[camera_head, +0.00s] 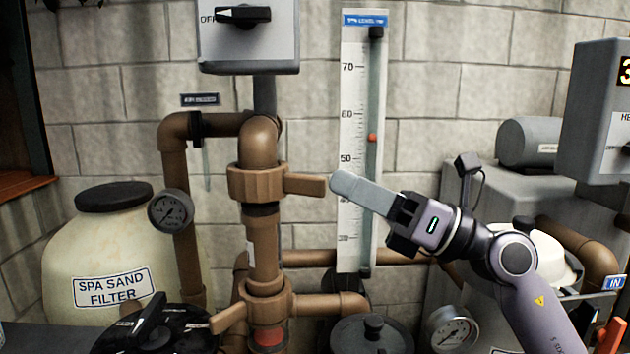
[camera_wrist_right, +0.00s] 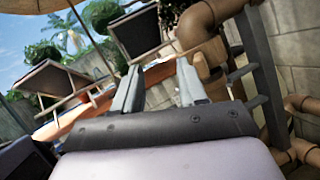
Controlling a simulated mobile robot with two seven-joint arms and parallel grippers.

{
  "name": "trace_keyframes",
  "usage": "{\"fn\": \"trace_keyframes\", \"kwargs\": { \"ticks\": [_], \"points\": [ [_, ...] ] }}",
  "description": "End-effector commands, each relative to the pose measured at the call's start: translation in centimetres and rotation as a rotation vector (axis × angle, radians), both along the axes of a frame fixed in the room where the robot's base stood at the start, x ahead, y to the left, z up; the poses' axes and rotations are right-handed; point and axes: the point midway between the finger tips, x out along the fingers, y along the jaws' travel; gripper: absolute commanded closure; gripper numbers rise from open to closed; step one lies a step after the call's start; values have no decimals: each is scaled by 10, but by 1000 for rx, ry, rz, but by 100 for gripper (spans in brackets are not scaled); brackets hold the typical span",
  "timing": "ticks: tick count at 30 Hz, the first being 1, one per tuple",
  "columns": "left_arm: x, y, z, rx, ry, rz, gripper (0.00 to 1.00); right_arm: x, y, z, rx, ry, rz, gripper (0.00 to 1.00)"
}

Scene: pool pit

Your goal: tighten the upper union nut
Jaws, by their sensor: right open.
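The upper union nut (camera_head: 257,183) is a brown ribbed collar on the upright pipe, with a flat lug (camera_head: 305,185) sticking out to the right. My right gripper (camera_head: 348,186) comes in from the right, its pale fingers pointing left at the lug's end. In the head view a small gap shows between fingertips and lug. In the right wrist view the right gripper (camera_wrist_right: 160,88) has its two fingers apart, with nothing clearly held between them. Brown pipework shows behind and beside its right finger. My left gripper is in neither view.
A lower union nut (camera_head: 266,302) with a lug to the left sits below on the same pipe. A level gauge (camera_head: 360,130) stands behind my fingers. A pressure gauge (camera_head: 171,210) and sand filter (camera_head: 110,250) are at left; a control box (camera_head: 248,40) is above.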

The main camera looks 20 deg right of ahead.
Motion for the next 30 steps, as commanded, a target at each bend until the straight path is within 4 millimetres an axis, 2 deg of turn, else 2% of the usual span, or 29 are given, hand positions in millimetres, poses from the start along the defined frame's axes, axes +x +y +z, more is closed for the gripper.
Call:
{"fn": "trace_keyframes", "kwargs": {
  "ticks": [3, 6, 12, 24, 30],
  "points": [
    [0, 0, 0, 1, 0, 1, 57, 11, -7, -1, -232, -39, -68, 58],
    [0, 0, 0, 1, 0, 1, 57, 19, -16, -4, -368, -43, -117, 58],
    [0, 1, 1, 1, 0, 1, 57, 28, -25, -7, -486, -37, -165, 58],
    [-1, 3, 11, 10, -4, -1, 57, 62, 15, -6, -490, -36, -164, 58],
    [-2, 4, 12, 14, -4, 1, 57, 72, 26, -7, -492, -36, -165, 58]
  ]
}}
